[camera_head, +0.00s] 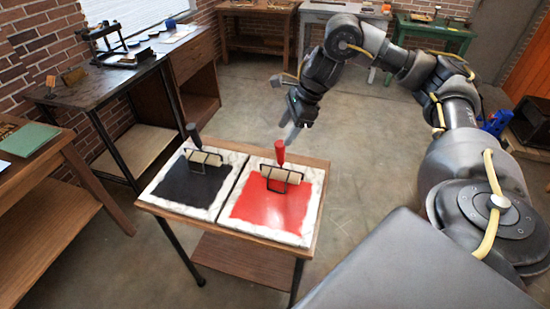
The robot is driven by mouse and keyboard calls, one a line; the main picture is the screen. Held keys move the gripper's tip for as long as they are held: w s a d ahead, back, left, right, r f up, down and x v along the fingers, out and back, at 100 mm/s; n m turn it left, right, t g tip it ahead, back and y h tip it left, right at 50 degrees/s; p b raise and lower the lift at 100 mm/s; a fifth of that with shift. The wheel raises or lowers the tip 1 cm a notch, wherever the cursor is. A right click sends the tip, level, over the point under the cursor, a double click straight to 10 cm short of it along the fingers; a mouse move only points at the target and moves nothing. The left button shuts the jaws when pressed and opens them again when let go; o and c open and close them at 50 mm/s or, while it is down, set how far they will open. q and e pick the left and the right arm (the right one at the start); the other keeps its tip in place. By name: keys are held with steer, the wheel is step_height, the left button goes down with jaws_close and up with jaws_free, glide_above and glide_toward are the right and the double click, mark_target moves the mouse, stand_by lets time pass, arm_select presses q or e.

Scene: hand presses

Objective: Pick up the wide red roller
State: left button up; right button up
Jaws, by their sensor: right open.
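The wide red roller (280,153) has an upright red handle, a dark wire frame and a pale cylinder. It rests on the red-inked slab (262,208) on the small wooden table. A similar roller with a dark handle (194,136) rests on the black-inked slab (190,190) to its left. My right gripper (292,134) is open and empty, pointing down just behind and slightly right of the red handle, apparently apart from it. The exact gap is hard to tell. My left gripper is not in view.
The small wooden table (317,167) has free floor around it. A dark workbench with a hand press (115,47) stands at the back left, and a wooden bench with a green sheet (28,139) at the left edge. More benches line the back wall.

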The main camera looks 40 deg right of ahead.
mark_target(277, 154)
steer(key=x, duration=0.2)
steer(key=b+x, duration=0.1)
steer(key=x, duration=0.1)
steer(key=shift+s+d+f, duration=0.15)
steer(key=shift+s+d, duration=0.15)
steer(key=shift+w+a+f, duration=0.2)
steer(key=shift+a+f, duration=0.05)
steer(key=shift+f, duration=0.3)
steer(key=p+x, duration=0.1)
steer(key=x, duration=0.3)
steer(key=shift+s+d+f, duration=0.1)
steer(key=shift+s+f, duration=0.05)
steer(key=shift+f, duration=0.35)
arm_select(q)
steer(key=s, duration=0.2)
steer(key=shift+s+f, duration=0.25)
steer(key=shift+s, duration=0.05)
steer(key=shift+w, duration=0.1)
arm_select(e)
steer(key=c, duration=1)
